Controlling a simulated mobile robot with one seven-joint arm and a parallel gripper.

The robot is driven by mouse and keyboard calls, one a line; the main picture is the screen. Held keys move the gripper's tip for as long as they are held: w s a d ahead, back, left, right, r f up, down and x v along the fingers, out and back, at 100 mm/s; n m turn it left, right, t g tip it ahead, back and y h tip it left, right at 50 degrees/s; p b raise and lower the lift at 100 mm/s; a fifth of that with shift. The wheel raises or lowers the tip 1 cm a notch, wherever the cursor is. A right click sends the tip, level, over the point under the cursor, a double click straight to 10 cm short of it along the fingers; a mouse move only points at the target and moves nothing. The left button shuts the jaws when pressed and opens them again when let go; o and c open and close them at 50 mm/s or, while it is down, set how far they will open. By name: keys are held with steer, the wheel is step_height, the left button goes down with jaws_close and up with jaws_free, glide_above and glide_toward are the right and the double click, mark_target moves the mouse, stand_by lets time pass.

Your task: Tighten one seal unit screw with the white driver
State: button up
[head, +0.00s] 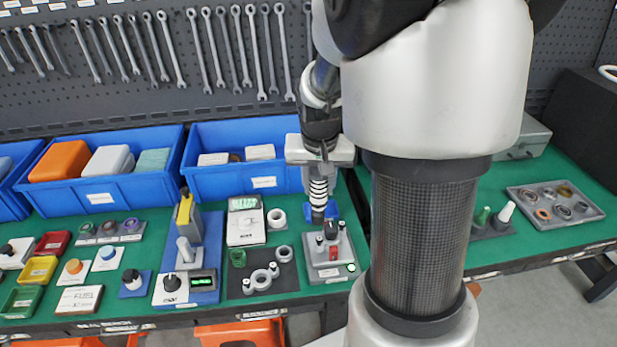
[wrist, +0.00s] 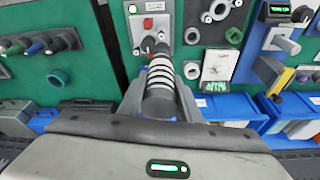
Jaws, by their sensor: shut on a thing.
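My gripper (head: 319,166) is shut on the white driver (head: 318,188), which has white and black rings around its shaft. The driver points down and its dark lower end is over the seal unit (head: 322,273), a grey block with a red part and dark knobs or screws. In the wrist view the driver (wrist: 161,80) lies between the fingers of my gripper (wrist: 160,105), and its far end overlaps the near edge of the seal unit (wrist: 152,22). I cannot tell whether the tip touches a screw; the contact is hidden.
A dark mat (head: 240,285) with grey rings lies left of the unit. A blue-based press (head: 203,265) stands further left. Blue bins (head: 228,177) line the back below hanging wrenches. A tray of rings (head: 556,227) and a small tool rack (head: 493,229) are on the right.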

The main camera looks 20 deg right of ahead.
mark_target(321, 210)
steer(key=shift+s+d+r, duration=0.1)
steer(key=shift+s+d, duration=0.05)
steer(key=shift+s, duration=0.2)
steer(key=shift+f+b, duration=1.85)
steer(key=shift+f, duration=0.65)
steer(key=shift+f+b, duration=1.45)
steer(key=shift+f, duration=0.15)
stand_by(2.9)
steer(key=shift+r, duration=0.15)
